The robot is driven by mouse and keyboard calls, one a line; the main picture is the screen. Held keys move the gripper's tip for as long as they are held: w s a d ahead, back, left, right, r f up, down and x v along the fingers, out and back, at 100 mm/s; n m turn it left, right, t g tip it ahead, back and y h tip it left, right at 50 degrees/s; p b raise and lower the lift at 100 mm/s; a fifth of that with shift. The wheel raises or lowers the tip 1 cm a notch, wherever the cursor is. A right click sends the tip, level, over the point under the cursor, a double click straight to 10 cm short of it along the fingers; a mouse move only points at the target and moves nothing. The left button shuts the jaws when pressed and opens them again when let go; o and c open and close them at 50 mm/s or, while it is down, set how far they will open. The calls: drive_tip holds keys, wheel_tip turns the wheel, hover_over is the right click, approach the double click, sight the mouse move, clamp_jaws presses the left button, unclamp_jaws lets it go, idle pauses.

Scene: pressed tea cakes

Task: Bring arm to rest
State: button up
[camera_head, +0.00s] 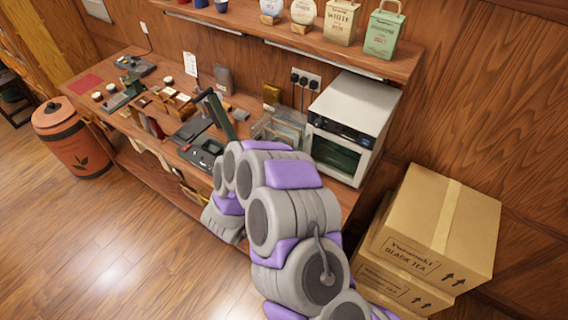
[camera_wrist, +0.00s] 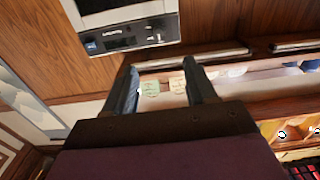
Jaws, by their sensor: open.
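My arm stretches in from the bottom right in the head view, in front of the wooden workbench (camera_head: 150,167). My gripper (camera_wrist: 160,66) shows in the wrist view with its two dark fingers spread apart. Nothing is held between them. The wrist picture appears turned over, with the white oven (camera_wrist: 124,35) at its top and the wall shelf behind the fingers. My gripper's fingers cannot be made out in the head view.
The white oven (camera_head: 351,120) and stacked cardboard boxes (camera_head: 425,225) stand close to my arm. Tools crowd the bench. Bags and tins stand on the wall shelf (camera_head: 385,64). An orange bin (camera_head: 75,140) is at left. The floor (camera_head: 90,240) is clear.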

idle(0.3)
drive_tip(key=w+a+r+n+g+y+b, duration=0.25)
drive_tip(key=a+y+b, duration=0.25)
drive_tip(key=a+y, duration=0.65)
drive_tip(key=s+r+n+g+y+b, duration=0.2)
drive_tip(key=s+n+g+y, duration=0.1)
drive_tip(key=s+y, duration=0.15)
drive_tip(key=s+d+f+g+h+b, duration=0.1)
drive_tip(key=s+d+g+b, duration=0.1)
drive_tip(key=s+d, duration=0.5)
drive_tip(key=s+d+n+g+h+b, duration=0.1)
drive_tip(key=s+d+g, duration=0.4)
drive_tip(key=s, duration=1.2)
drive_tip(key=s+d+f+g+h+b, duration=0.1)
drive_tip(key=s+d+g+h+b, duration=0.2)
drive_tip(key=s+d, duration=0.7)
drive_tip(key=shift+s+f+g+b, duration=0.35)
drive_tip(key=shift+s+g+b, duration=0.1)
drive_tip(key=shift+s, duration=0.7)
drive_tip(key=shift+d+n, duration=0.1)
drive_tip(key=shift+n, duration=0.15)
